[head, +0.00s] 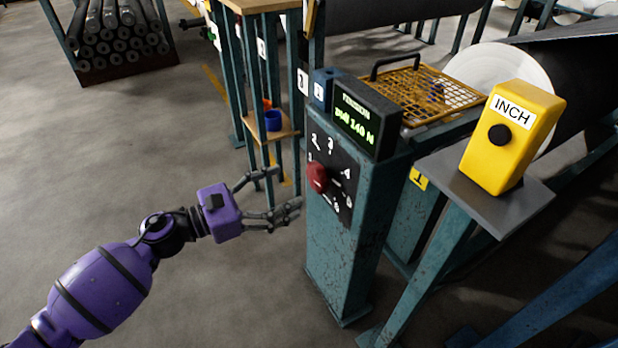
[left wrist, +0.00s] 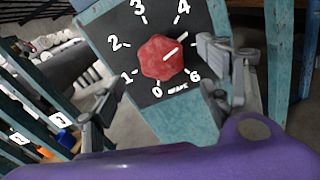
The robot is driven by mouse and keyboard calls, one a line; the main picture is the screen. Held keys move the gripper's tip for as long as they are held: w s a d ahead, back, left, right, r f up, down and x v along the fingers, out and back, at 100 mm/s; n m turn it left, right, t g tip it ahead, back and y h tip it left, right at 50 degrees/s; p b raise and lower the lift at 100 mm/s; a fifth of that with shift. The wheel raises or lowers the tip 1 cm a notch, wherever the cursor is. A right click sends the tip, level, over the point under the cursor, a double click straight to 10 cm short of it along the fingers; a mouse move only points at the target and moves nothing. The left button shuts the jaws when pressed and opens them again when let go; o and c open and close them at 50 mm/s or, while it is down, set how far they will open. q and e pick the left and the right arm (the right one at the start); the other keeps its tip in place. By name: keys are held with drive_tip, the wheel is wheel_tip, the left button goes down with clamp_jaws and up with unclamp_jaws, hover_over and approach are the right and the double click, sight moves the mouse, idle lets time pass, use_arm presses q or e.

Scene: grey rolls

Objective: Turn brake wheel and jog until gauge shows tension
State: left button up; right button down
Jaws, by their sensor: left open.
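The brake wheel, a red knob (head: 317,178) on a black numbered dial (head: 338,205), sits on a teal post. In the left wrist view, the red knob (left wrist: 161,58) has a white pointer line aimed up and right, between 4 and 6; a finger covers part of the dial there. The gauge (head: 361,118) above shows green digits that look like 140 N. The yellow INCH box (head: 512,140) with its black button (head: 499,134) stands on a plate at right. My left gripper (head: 284,192) is open, left of the knob and apart from it. My right gripper is out of view.
An orange wire guard (head: 425,85) and a large roll (head: 500,78) lie behind the post. A teal shelf frame with a blue cup (head: 273,121) stands behind my left gripper. A rack of grey rolls (head: 115,40) is at back left. The floor at left is clear.

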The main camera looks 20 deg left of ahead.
sight(313, 177)
use_arm(q)
drive_tip(key=x, duration=0.5)
drive_tip(key=shift+w+d, duration=0.1)
drive_tip(key=shift+w, duration=0.1)
drive_tip(key=shift+w+d, duration=0.3)
drive_tip(key=shift+w, duration=0.05)
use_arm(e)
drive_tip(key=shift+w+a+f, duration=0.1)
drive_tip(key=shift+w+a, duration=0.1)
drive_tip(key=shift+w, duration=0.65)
use_arm(q)
drive_tip(key=shift+c, duration=0.4)
drive_tip(key=c, duration=1)
drive_tip(key=shift+c, duration=0.2)
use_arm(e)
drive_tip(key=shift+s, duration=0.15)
use_arm(q)
drive_tip(key=shift+n, duration=0.4)
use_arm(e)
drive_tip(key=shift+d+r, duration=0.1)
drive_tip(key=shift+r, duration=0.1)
